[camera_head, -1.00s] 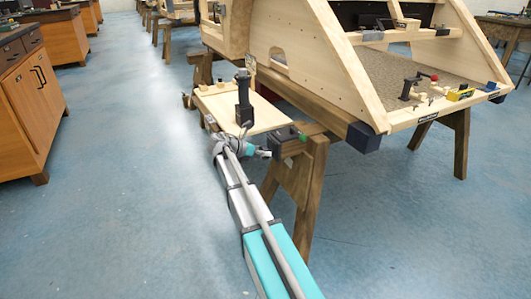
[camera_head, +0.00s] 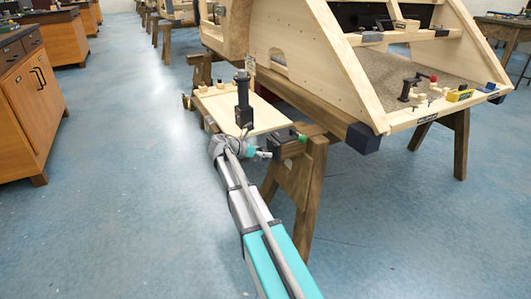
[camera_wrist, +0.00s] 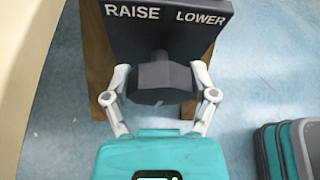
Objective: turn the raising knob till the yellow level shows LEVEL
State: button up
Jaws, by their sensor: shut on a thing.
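The raising knob (camera_wrist: 160,82) is a dark, faceted knob in the wrist view. It stands out from a dark plate (camera_wrist: 155,35) lettered RAISE on the left and LOWER on the right. My gripper (camera_wrist: 161,72) has one finger on each side of the knob and is shut on it. In the head view my gripper (camera_head: 266,154) is beside a dark block (camera_head: 286,142) at the bench end; the knob cannot be made out there. A small yellow piece (camera_head: 460,95), seemingly the level, lies on the wooden frame's front ledge at right. Its reading is too small to tell.
A large wooden bodyframe (camera_head: 330,70) rests on wooden trestles (camera_head: 300,190). A pale board (camera_head: 265,118) lies beside the dark block. A black-handled tool (camera_head: 410,88) and small pieces are on the ledge. Wooden cabinets (camera_head: 30,100) line the left; the blue floor between is clear.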

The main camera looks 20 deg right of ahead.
jog(key=m, duration=0.1)
jog(key=m+t, duration=0.2)
jog(key=shift+s+a+f, duration=0.15)
jog(key=shift+s+a, duration=0.05)
jog(key=shift+a, duration=0.05)
jog(key=shift+m+t+b, duration=0.65)
jog(key=shift+m+t, duration=0.35)
jog(key=shift+m, duration=0.5)
jog(key=o, duration=0.8)
jog(key=shift+o, duration=1.2)
jog(key=shift+d, duration=0.1)
